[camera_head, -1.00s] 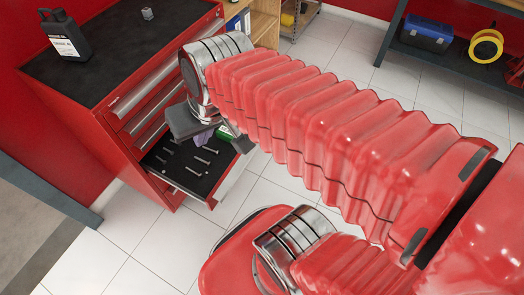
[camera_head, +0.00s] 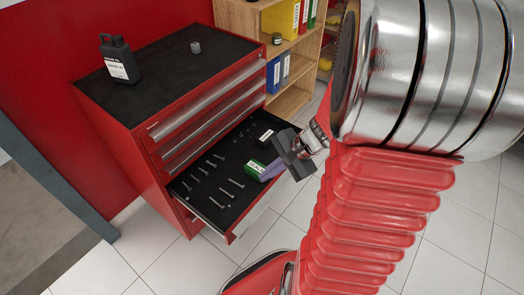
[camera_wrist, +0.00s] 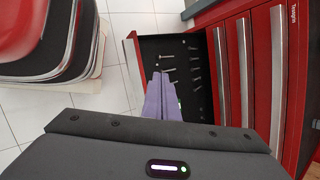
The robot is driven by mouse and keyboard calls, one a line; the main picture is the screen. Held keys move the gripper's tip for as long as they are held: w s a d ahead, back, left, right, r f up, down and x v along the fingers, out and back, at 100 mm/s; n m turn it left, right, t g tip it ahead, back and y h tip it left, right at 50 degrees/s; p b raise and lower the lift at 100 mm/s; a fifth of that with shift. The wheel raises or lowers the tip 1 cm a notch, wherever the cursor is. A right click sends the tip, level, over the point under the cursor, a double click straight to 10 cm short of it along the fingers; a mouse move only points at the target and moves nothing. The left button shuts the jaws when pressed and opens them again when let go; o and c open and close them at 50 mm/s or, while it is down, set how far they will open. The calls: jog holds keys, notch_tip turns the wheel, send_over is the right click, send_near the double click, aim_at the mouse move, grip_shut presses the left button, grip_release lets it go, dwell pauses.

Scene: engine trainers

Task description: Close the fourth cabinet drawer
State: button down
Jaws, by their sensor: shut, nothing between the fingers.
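The red tool cabinet (camera_head: 146,165) has a black top and several drawers with silver handles. Below three shut drawers, one drawer (camera_head: 208,176) is pulled out; its dark inside holds bolts, a green box (camera_head: 251,169) and a black box with a white label (camera_head: 266,136). The open drawer also shows in the wrist view (camera_wrist: 176,45), with its front panel (camera_wrist: 132,62) at left. My gripper (camera_head: 267,173) has purple fingers and is shut and empty, near the drawer's front side. In the wrist view the fingers (camera_wrist: 162,80) overlap the drawer's inside; their height above it is unclear.
A black bottle (camera_head: 118,60) and a small metal part (camera_head: 196,47) stand on the cabinet top. A wooden shelf with binders (camera_head: 290,68) stands behind, right of the cabinet. White tiled floor (camera_head: 150,265) lies clear in front of the cabinet.

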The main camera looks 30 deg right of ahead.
jog(key=s+d+f+m+t+h, duration=0.1)
jog(key=s+d+f+m+t, duration=0.1)
jog(key=s+d+f+m, duration=0.2)
jog(key=s+d+f+m+t+h, duration=0.1)
jog(key=s+d+f+m+t, duration=0.1)
jog(key=d+f+m, duration=0.8)
notch_tip(320, 180, down, 2)
jog(key=shift+s+d+f+m, duration=0.3)
jog(key=shift+s+m, duration=0.3)
jog(key=shift+s, duration=0.25)
jog(key=shift+w, duration=0.1)
send_near(279, 192)
notch_tip(279, 192, down, 4)
jog(key=w, duration=0.2)
jog(key=shift+w+a+f, duration=0.15)
jog(key=shift+w+a, duration=0.45)
jog(key=shift+w, duration=0.25)
